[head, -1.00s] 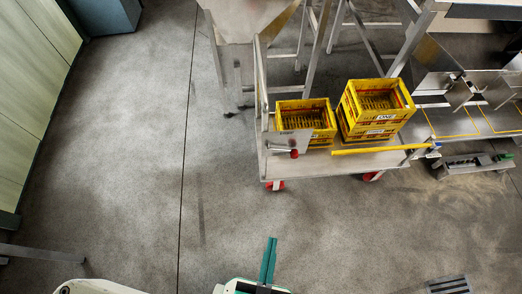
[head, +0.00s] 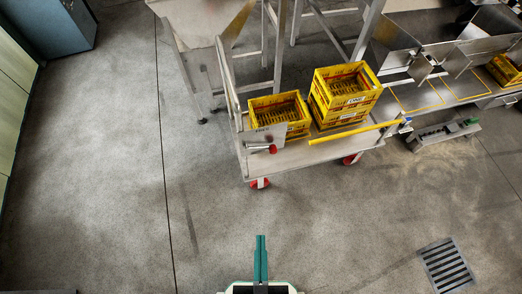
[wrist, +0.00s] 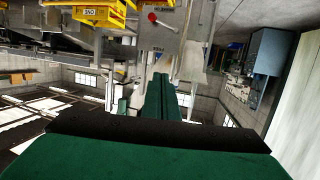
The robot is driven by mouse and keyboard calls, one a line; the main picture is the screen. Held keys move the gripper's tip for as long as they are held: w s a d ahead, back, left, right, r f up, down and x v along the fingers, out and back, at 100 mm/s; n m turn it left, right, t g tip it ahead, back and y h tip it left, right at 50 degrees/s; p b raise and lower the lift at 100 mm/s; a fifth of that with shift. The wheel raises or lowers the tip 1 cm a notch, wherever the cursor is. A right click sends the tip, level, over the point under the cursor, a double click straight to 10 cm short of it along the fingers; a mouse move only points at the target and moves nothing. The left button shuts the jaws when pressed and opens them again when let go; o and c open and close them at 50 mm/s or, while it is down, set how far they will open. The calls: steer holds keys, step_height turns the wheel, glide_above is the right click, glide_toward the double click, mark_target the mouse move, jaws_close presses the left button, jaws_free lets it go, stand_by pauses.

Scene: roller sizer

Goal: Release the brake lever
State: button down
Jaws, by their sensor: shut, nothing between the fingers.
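The brake lever with its red knob (head: 272,149) is on a small plate at the left end of the cart (head: 290,156). The red knob also shows in the wrist view (wrist: 152,17), near the top, left of the fingers. My gripper (head: 261,240) is at the bottom centre of the head view, with its green fingers together and nothing between them. In the wrist view the closed fingers (wrist: 161,80) point toward the cart's end. The gripper is apart from the lever, with bare floor between them in the head view.
Yellow crates (head: 277,111) and a taller stack of crates (head: 345,92) stand on the cart. A floor drain (head: 446,264) is at lower right. The floor before the cart is clear.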

steer(key=w+f+n+t+y, duration=0.1)
steer(key=w+f+n+t, duration=0.3)
steer(key=w+f+n, duration=2.1)
steer(key=shift+w+f+n, duration=0.3)
steer(key=shift+w+f, duration=0.2)
steer(key=shift+f, duration=0.35)
steer(key=shift+w, duration=0.1)
steer(key=w+d+r, duration=0.2)
steer(key=w+r, duration=0.1)
steer(key=w, duration=0.7)
steer(key=shift+w+d+r, duration=0.15)
steer(key=shift+d+r, duration=0.2)
steer(key=shift+r, duration=0.05)
